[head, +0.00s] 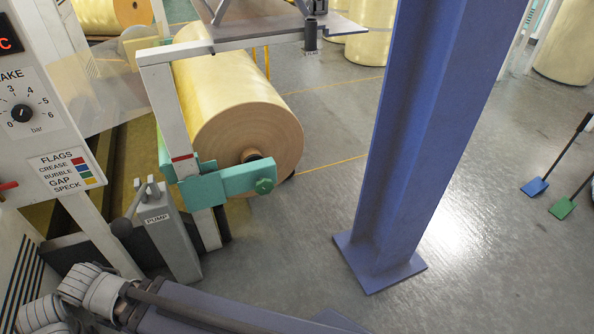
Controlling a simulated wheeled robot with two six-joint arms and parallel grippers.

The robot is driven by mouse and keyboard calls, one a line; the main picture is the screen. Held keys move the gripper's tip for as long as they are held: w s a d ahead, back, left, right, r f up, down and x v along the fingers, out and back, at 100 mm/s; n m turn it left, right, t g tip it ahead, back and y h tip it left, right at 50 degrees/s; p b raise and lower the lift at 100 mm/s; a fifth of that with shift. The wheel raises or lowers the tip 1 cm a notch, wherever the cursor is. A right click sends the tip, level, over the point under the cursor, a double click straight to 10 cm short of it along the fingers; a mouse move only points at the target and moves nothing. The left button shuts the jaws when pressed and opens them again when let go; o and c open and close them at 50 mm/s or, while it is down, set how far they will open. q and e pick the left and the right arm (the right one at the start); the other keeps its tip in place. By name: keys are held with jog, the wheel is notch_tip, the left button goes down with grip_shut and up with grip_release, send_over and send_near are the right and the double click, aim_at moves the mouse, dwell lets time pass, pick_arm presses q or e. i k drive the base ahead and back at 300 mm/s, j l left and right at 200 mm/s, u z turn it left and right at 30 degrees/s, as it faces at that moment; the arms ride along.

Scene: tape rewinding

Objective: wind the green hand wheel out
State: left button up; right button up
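The green hand wheel (264,186) is a small lobed knob on the outer end of a teal bracket arm (225,182). The bracket is fixed to a white post (168,115) and reaches across the lower front of a large yellow roll (235,110). The wheel sits just below and right of the roll's dark core end (251,156). Nothing touches the wheel. I cannot make out either of my grippers in the head view.
A grey pump box (172,235) with a lever stands left of the bracket. A blue column (420,130) rises from the floor on the right. White ribbed parts (95,290) and a dark bar lie at the lower left. Floor between wheel and column is clear.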

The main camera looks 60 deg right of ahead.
aim_at(264, 187)
jog(key=k+l, duration=0.1)
jog(key=l, duration=0.3)
jog(key=k+l, duration=0.1)
jog(key=l, duration=0.25)
jog(key=k+l, duration=0.1)
jog(key=l, duration=0.3)
jog(key=k+l, duration=0.1)
jog(key=l, duration=0.25)
jog(key=k+l, duration=0.1)
jog(key=l, duration=0.3)
jog(key=k+l, duration=0.15)
jog(key=l, duration=0.25)
